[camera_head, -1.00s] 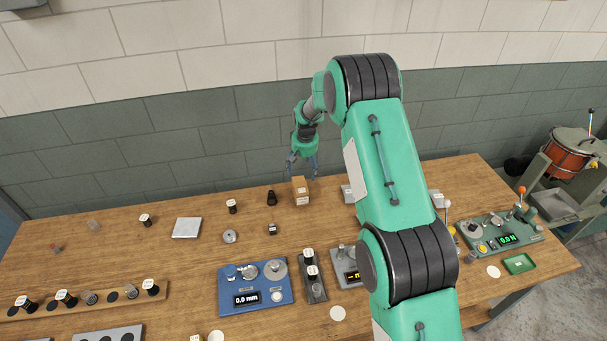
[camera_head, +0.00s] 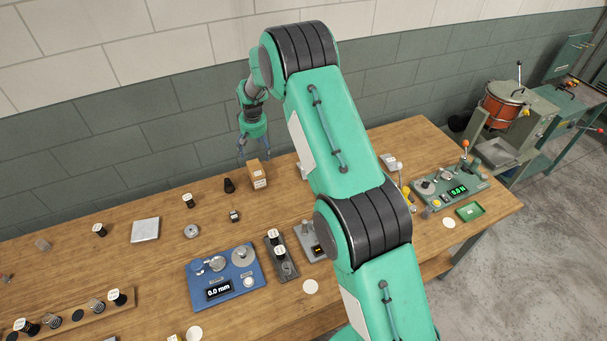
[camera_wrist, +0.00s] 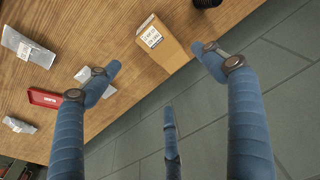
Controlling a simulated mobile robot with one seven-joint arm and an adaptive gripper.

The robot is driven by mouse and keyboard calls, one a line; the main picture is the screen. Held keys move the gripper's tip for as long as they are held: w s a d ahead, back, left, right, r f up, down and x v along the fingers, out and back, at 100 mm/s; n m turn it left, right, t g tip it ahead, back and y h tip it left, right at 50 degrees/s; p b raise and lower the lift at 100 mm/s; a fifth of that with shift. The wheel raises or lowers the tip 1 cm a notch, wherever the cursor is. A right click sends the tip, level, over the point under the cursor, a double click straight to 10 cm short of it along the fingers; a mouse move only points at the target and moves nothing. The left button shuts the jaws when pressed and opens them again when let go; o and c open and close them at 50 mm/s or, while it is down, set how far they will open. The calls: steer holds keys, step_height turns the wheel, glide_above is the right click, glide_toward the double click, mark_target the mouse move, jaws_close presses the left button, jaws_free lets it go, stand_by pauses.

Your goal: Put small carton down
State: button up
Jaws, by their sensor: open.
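The small carton (camera_head: 257,174) is a brown box with white labels, standing on the wooden table (camera_head: 330,290) near its back edge. In the wrist view the carton (camera_wrist: 163,48) stands just beyond my fingertips, its labels toward the camera. My gripper (camera_head: 255,150) is open and empty, behind and above the carton on the wall side. In the wrist view the blue fingers of my gripper (camera_wrist: 155,62) are spread wide, with clear space between them and the carton.
A black cylinder (camera_head: 229,185) stands left of the carton. A blue gauge (camera_head: 226,275) and a green force tester (camera_head: 449,187) sit on the table. In the wrist view a red tray (camera_wrist: 44,97) lies left. The tiled wall (camera_head: 150,130) is close behind my gripper.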

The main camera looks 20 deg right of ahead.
steer(key=s+r+t, duration=0.1)
steer(key=s+r, duration=1.1)
steer(key=r, duration=0.4)
steer(key=s+r+t, duration=0.1)
steer(key=s+r, duration=1)
steer(key=r, duration=0.6)
steer(key=s+r+t, duration=0.1)
steer(key=s+r, duration=0.1)
steer(key=s, duration=1.6)
steer(key=s+r, duration=0.3)
steer(key=s, duration=1.5)
steer(key=shift+d+t, duration=0.25)
steer(key=shift+t, duration=0.15)
